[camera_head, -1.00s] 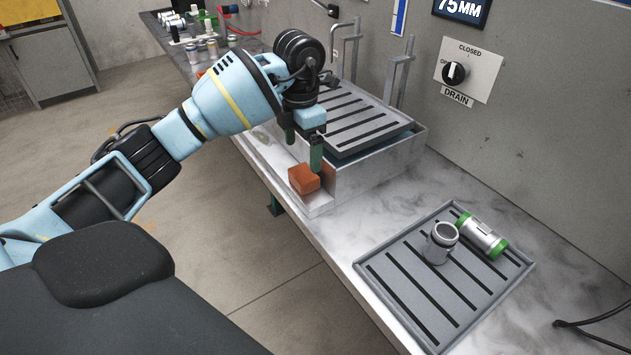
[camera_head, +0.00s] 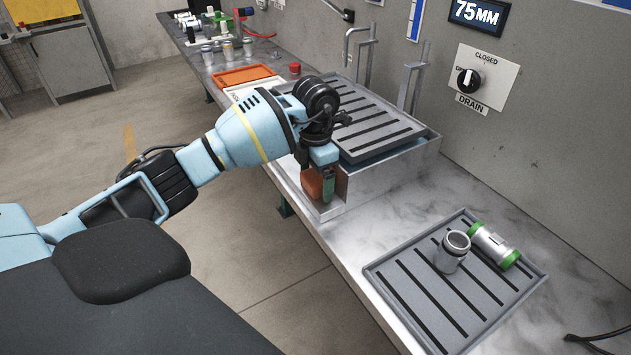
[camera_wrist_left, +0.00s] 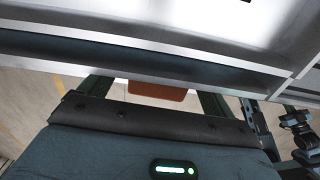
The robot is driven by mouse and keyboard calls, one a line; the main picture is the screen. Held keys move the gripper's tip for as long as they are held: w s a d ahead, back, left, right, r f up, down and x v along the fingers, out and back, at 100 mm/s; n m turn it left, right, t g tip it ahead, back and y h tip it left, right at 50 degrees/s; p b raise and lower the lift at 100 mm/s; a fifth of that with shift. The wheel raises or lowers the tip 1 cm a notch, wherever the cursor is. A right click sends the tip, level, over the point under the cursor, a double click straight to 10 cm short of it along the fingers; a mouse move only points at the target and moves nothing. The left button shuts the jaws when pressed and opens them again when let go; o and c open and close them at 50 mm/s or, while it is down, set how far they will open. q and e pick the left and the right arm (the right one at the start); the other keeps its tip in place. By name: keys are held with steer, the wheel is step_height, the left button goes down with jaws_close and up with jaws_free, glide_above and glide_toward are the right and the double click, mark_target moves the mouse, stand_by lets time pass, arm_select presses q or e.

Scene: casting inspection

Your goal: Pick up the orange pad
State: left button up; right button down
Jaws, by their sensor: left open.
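The orange pad (camera_head: 312,183) is a small orange-brown block on the ledge at the near side of the metal tank (camera_head: 385,180). My left gripper (camera_head: 318,186) is lowered over it, with a green fingertip in front of the pad's right part. In the left wrist view the pad (camera_wrist_left: 158,91) shows between the two dark fingers, partly hidden by the gripper body. The left gripper is open, with its fingers beside the pad. Whether they touch it, I cannot tell. My right gripper is not in view.
A slatted grey tray (camera_head: 455,290) on the bench holds a grey cylinder (camera_head: 452,252) and a green-ended cylinder (camera_head: 493,245). A slatted rack (camera_head: 375,125) lies on the tank. An orange tray (camera_head: 243,76) sits farther back. Bare bench lies between tank and front tray.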

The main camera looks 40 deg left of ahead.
mark_target(316, 176)
arm_select(q)
steer(key=shift+f, duration=0.1)
steer(key=c, duration=1.1)
steer(key=shift+o, duration=0.2)
steer(key=shift+r, duration=0.6)
step_height(316, 176, up, 2)
steer(key=shift+r, duration=0.2)
steer(key=s+d, duration=0.2)
steer(key=s, duration=0.5)
steer(key=s+d+r, duration=0.1)
steer(key=s+d, duration=0.2)
steer(key=s, duration=0.5)
steer(key=shift+r, duration=0.2)
steer(key=shift+s+d, duration=0.1)
steer(key=o, duration=0.5)
steer(key=shift+c, duration=0.2)
steer(key=c, duration=0.4)
